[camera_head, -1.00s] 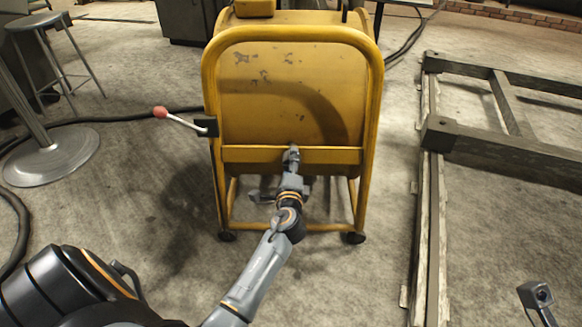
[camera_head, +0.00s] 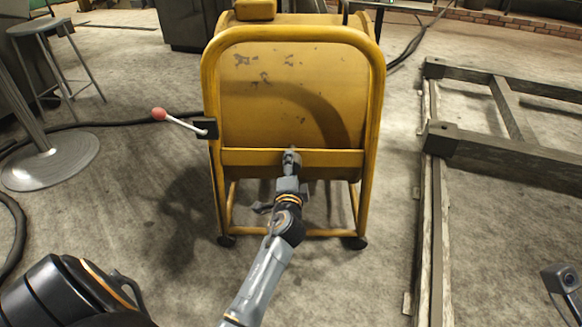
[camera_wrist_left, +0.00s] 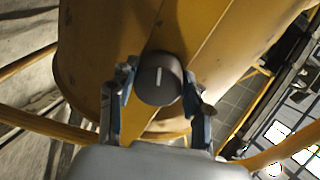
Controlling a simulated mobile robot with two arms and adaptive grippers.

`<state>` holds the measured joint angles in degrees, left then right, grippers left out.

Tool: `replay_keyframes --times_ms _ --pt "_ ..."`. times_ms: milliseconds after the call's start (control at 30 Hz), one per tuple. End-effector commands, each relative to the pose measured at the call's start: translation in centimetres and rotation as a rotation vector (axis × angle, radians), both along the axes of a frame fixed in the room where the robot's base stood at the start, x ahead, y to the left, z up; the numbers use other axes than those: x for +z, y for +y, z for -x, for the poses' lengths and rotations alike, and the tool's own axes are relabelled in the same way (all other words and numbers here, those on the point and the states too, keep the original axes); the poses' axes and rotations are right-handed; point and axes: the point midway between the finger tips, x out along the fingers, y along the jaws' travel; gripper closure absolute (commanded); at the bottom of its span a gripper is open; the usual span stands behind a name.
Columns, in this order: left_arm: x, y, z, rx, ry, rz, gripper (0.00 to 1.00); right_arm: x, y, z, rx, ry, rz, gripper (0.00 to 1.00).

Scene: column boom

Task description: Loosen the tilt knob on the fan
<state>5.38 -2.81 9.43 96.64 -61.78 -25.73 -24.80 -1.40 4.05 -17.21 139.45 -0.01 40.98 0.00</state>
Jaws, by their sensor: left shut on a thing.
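The fan (camera_head: 290,95) is a worn yellow drum in a yellow tube frame, standing upright ahead of me. The tilt knob (camera_wrist_left: 150,90) is dark and round with a white line on its face, close to upright in the left wrist view. It sits on the yellow cross strip of the fan. My left gripper (camera_head: 291,160) is at that strip, and its two fingers (camera_wrist_left: 160,97) are shut on the knob, one on each side. In the head view the gripper hides the knob.
A lever with a red ball end (camera_head: 160,114) sticks out left of the fan frame. A stool (camera_head: 42,32) and a round metal base (camera_head: 50,165) stand left. A long metal frame (camera_head: 437,220) lies right. Black cables run along the floor.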

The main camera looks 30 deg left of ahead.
Motion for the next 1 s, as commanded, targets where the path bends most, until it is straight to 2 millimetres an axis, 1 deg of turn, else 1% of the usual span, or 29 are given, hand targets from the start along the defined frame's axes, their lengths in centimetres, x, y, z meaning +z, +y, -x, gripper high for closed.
replay_keyframes --times_ms 200,233,267,300,333,667,767,1000 --pt "-0.1 0.1 0.0 0.002 0.002 0.000 0.82 0.0 0.0 0.0 0.000 -0.001 -0.001 0.42" --pt "-0.1 0.1 0.0 0.002 0.002 -0.001 0.45 0.0 0.0 0.0 0.000 -0.001 -0.001 0.42" --pt "-0.1 0.1 0.0 0.002 0.002 -0.001 0.39 0.0 0.0 0.0 0.000 0.000 -0.001 0.42" --pt "-0.1 0.1 0.0 0.002 0.002 -0.001 0.30 -0.1 0.0 0.0 0.000 0.001 -0.001 0.42" --pt "-0.1 0.1 0.0 0.002 0.002 -0.001 0.28 -0.1 0.0 -0.1 0.000 0.002 0.000 0.42" --pt "-0.1 -0.1 0.2 0.001 0.003 -0.002 0.28 -0.4 -0.1 -0.2 -0.001 0.013 -0.003 0.42" --pt "-0.1 -0.6 0.9 0.000 0.003 -0.002 0.28 -0.3 0.0 -0.2 -0.001 0.011 -0.003 0.42" --pt "0.1 -2.7 4.4 0.000 0.004 0.001 0.28 -0.3 0.0 -0.2 -0.001 0.009 -0.001 0.42"
